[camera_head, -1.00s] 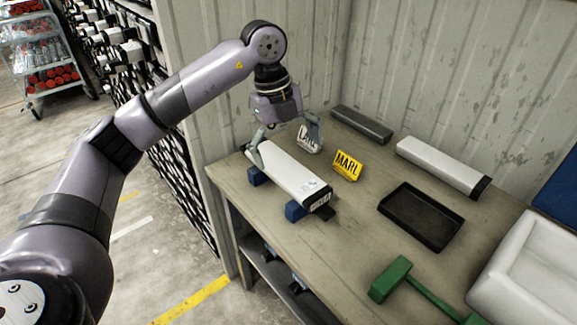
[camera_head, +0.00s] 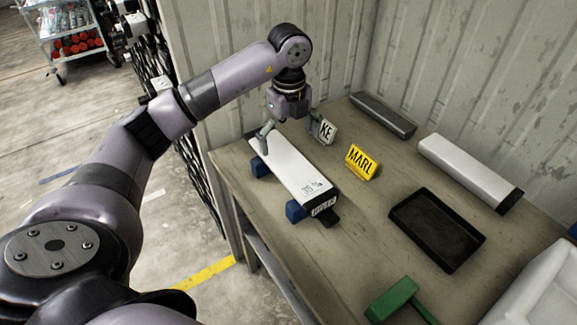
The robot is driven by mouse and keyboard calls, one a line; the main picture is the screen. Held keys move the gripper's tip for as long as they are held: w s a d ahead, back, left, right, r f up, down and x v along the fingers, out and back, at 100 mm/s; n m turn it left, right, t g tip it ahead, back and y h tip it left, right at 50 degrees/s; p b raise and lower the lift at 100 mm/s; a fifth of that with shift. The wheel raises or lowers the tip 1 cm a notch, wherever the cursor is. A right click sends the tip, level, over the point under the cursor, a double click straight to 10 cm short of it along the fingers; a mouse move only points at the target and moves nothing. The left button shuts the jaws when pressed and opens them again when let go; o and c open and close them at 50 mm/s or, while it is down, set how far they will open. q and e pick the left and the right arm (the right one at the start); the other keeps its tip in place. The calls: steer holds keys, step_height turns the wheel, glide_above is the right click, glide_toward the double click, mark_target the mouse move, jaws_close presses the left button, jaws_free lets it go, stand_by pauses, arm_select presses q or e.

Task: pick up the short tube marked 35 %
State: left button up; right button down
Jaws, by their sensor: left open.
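The short white tube (camera_head: 290,168) with small print reading about 35 % near its front end lies on blue supports (camera_head: 296,211) at the left edge of the workbench (camera_head: 350,250). Its dark front end cap (camera_head: 324,205) carries a label. My left gripper (camera_head: 292,136) is open over the tube's far end, pointing down, with one finger on either side. Whether the fingers touch the tube cannot be told. My right gripper is not in view.
A grey bar (camera_head: 383,114), another white tube (camera_head: 468,170), a black tray (camera_head: 437,228), a green tool (camera_head: 392,299) and a white bin (camera_head: 545,290) occupy the bench.

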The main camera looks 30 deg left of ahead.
mark_target(288, 160)
arm_select(q)
step_height(288, 160, down, 2)
steer(key=shift+s+f, duration=0.1)
steer(key=shift+a+f+p, duration=0.1)
steer(key=shift+f+p, duration=0.25)
steer(key=shift+p, duration=0.1)
step_height(288, 160, down, 4)
steer(key=shift+a+r+p, duration=0.1)
steer(key=shift+r+p, duration=0.05)
steer(key=shift+p, duration=0.55)
steer(key=shift+f, duration=0.4)
steer(key=c, duration=2)
steer(key=shift+w+r, duration=0.1)
steer(key=shift+w, duration=0.1)
steer(key=shift+c, duration=0.2)
arm_select(e)
steer(key=w+r, duration=0.2)
steer(key=shift+w+a+r, duration=0.1)
steer(key=shift+r, duration=0.3)
arm_select(q)
steer(key=shift+r, duration=0.1)
